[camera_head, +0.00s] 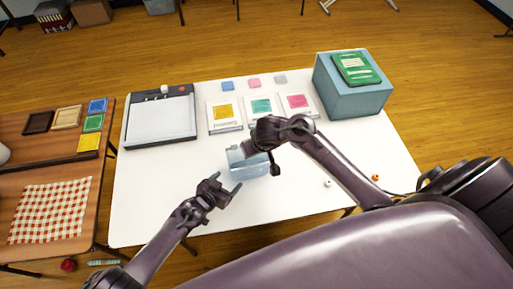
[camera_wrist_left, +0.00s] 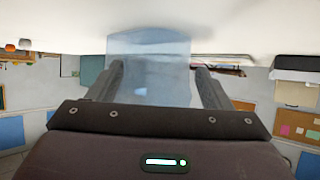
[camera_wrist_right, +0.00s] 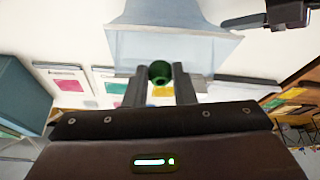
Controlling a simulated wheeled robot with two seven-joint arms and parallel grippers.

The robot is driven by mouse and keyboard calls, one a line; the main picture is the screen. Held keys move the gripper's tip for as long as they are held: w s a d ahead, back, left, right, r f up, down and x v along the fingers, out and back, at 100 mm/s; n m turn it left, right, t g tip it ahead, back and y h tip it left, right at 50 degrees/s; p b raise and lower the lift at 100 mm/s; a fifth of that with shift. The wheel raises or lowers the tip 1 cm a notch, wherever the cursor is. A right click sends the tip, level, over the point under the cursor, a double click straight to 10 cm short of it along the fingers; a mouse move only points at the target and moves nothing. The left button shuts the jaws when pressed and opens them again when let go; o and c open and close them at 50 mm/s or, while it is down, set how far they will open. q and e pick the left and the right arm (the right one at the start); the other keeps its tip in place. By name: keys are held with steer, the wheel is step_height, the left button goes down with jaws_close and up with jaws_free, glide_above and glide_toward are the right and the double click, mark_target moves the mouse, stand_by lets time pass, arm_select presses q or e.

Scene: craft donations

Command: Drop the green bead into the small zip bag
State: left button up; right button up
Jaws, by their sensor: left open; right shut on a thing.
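The small zip bag (camera_head: 238,158) is a pale blue, see-through pouch on the white table, partly hidden in the head view by my right gripper (camera_head: 275,168). In the right wrist view the green bead (camera_wrist_right: 160,72) is pinched between my right gripper's fingertips (camera_wrist_right: 160,75), close to the bag (camera_wrist_right: 165,45). Whether the bead is over the bag's mouth is unclear. My left gripper (camera_head: 229,194) is open at the bag's near left side. In the left wrist view the bag (camera_wrist_left: 150,70) shows between and beyond the spread left fingers (camera_wrist_left: 157,75).
A white bead (camera_head: 328,183) and an orange bead (camera_head: 376,177) lie at the table's right front. Colored cards (camera_head: 261,107) lie behind the bag. A white paper trimmer (camera_head: 160,120) is at back left, a blue-grey box (camera_head: 350,98) at back right. The front left table is clear.

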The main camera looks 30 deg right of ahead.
steer(key=shift+f, duration=0.2)
steer(key=o, duration=1)
steer(key=shift+o, duration=0.2)
arm_select(q)
step_height(320, 180, up, 2)
steer(key=shift+r+p, duration=0.2)
steer(key=shift+p, duration=0.95)
steer(key=shift+r, duration=0.1)
arm_select(e)
steer(key=v, duration=0.7)
steer(key=shift+s+r, duration=0.2)
steer(key=shift+r, duration=0.15)
